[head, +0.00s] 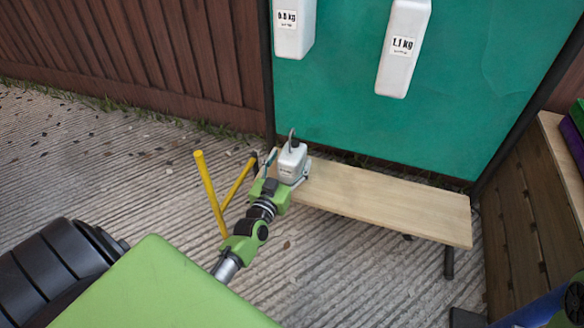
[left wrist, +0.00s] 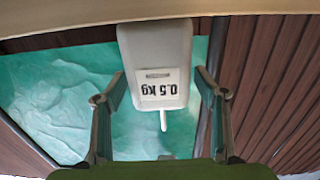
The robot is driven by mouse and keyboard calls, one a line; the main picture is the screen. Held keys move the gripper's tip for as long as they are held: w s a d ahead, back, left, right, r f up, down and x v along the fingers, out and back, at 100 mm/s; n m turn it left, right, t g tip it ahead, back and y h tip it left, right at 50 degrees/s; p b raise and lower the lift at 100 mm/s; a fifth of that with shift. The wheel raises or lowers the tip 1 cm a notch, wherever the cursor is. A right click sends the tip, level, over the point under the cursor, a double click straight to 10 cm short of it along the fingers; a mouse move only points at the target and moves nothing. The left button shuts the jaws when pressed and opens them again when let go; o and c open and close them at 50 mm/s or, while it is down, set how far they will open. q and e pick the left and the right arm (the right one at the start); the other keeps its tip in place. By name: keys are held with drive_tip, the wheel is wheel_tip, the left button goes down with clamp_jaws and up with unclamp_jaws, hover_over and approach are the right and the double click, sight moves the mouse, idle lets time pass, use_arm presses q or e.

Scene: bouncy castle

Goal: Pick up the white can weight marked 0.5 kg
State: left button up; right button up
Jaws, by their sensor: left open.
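The white can weight (head: 291,160) with a dark hook on top stands upright at the left end of a wooden bench (head: 390,196). In the left wrist view the can weight (left wrist: 156,60) appears upside down, and its label reads 0.5 kg. My left gripper (head: 287,174) is open at the can, with one finger on each side of it. In the left wrist view the fingers of my left gripper (left wrist: 158,92) show gaps to the can on both sides. My right gripper does not show.
Two white weights, marked 0.8 kg (head: 293,35) and 1.1 kg (head: 404,52), hang before a green panel (head: 450,110) behind the bench. Yellow posts (head: 208,190) stand just left of my left arm. A wooden box (head: 535,225) stands at the right. The bench's right part is clear.

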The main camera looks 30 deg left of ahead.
use_arm(q)
drive_tip(key=shift+b+x, duration=0.3)
drive_tip(key=shift+x, duration=0.85)
drive_tip(key=c, duration=1.6)
drive_tip(key=shift+r, duration=0.15)
drive_tip(key=shift+c, duration=0.2)
drive_tip(key=shift+r, duration=0.15)
